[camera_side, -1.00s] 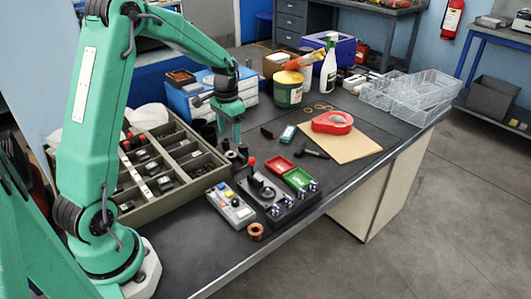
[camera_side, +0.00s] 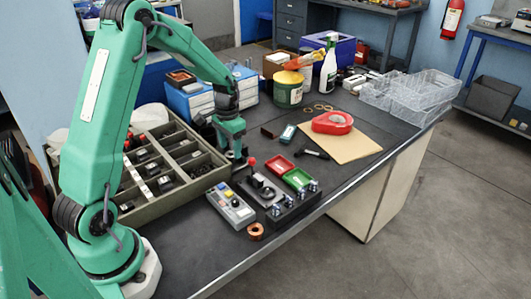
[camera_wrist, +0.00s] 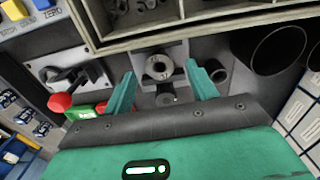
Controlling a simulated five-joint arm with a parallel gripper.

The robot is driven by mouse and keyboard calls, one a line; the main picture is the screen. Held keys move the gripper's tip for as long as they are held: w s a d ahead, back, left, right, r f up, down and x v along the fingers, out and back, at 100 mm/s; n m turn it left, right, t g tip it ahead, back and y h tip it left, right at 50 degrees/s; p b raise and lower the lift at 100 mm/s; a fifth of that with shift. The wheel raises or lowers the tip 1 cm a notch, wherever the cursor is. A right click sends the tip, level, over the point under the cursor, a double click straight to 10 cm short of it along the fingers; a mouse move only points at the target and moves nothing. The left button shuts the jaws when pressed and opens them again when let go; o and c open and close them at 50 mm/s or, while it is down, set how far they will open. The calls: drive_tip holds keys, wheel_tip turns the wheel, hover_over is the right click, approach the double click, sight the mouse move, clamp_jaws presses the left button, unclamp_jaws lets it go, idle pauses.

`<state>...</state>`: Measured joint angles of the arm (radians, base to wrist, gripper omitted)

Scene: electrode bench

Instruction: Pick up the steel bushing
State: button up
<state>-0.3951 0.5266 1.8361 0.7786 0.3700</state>
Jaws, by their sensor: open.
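In the wrist view, a round grey metal piece with a centre hole, which looks like the steel bushing (camera_wrist: 158,67), sits upright on a grey block (camera_wrist: 178,52). My gripper (camera_wrist: 161,82) is open, with one finger on each side of this piece in the picture. The fingers look apart from it, and nothing is held. In the side view my gripper (camera_side: 233,153) is low over the bench, beside the compartment tray. There its fingers hide most of the bushing.
A dark hollow cylinder (camera_wrist: 215,70) and a larger black cup (camera_wrist: 278,58) stand right of the fingers in the wrist view. The compartment tray (camera_side: 130,208) is close by. A red-knobbed control plate (camera_wrist: 70,75) is at left. A red tape dispenser (camera_side: 332,122) lies farther off.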

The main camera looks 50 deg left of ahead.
drive_tip(key=shift+f, duration=1.3)
drive_tip(key=c, duration=1.1)
drive_tip(key=shift+o, duration=0.2)
drive_tip(key=shift+r, duration=0.2)
